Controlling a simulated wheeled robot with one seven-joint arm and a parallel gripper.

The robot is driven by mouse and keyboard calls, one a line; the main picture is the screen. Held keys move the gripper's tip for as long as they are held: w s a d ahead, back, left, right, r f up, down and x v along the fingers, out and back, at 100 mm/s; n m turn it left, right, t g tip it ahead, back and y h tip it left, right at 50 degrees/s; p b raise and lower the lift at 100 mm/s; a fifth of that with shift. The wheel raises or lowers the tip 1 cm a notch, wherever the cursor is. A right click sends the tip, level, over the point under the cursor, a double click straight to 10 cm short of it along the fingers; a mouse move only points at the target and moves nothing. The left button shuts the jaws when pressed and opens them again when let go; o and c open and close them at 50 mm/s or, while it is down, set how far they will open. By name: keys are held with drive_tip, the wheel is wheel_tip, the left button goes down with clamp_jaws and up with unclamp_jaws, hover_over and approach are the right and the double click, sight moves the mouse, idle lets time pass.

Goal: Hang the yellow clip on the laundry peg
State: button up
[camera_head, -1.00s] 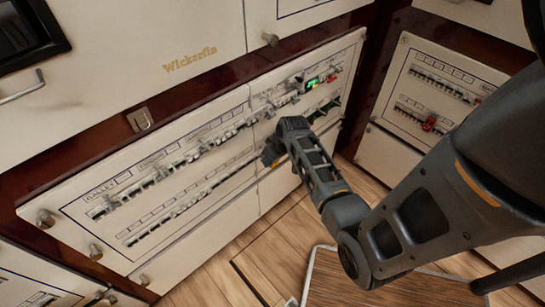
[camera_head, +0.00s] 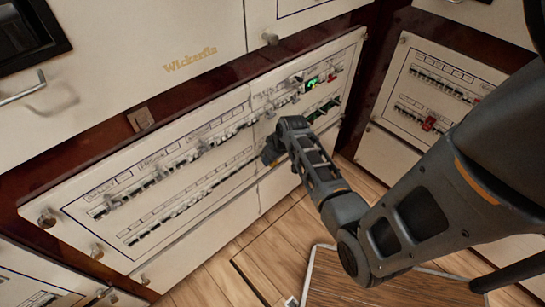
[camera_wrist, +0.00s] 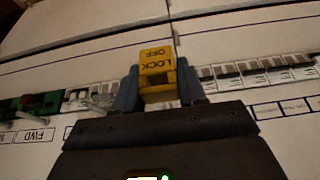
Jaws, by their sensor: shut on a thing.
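A yellow clip marked "LOCK OFF" (camera_wrist: 157,66) is held between the two fingers of my gripper (camera_wrist: 158,88) in the wrist view, in front of a breaker row. I cannot tell whether the clip touches the breakers. In the head view my gripper (camera_head: 271,153) is close against the right half of the large breaker panel, and the clip is hidden there. Round metal pegs or knobs show on the panels, one at the upper middle (camera_head: 270,39) and one at the lower left (camera_head: 46,218). Their labels are too small to read, so I cannot tell which is the laundry peg.
The large white panel (camera_head: 75,202) carries two breaker rows, with a green-lit part (camera_head: 313,83) near its right end. A second panel (camera_head: 386,103) with red switches stands at the right. Wooden floor (camera_head: 215,268) lies below. A metal handle (camera_head: 22,88) sticks out at the upper left.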

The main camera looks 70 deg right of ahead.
drive_tip(key=shift+w+d+b, duration=0.2)
drive_tip(key=shift+w+d, duration=0.15)
drive_tip(key=shift+w, duration=0.2)
drive_tip(key=shift+w+d+b, duration=0.15)
drive_tip(key=shift+w+d, duration=0.15)
drive_tip(key=shift+w, duration=0.2)
drive_tip(key=o, duration=1.1)
drive_tip(key=shift+w, duration=0.1)
drive_tip(key=shift+r, duration=0.15)
drive_tip(key=p+v, duration=0.1)
drive_tip(key=v, duration=0.6)
drive_tip(key=shift+s+r, duration=0.2)
drive_tip(key=shift+r, duration=0.1)
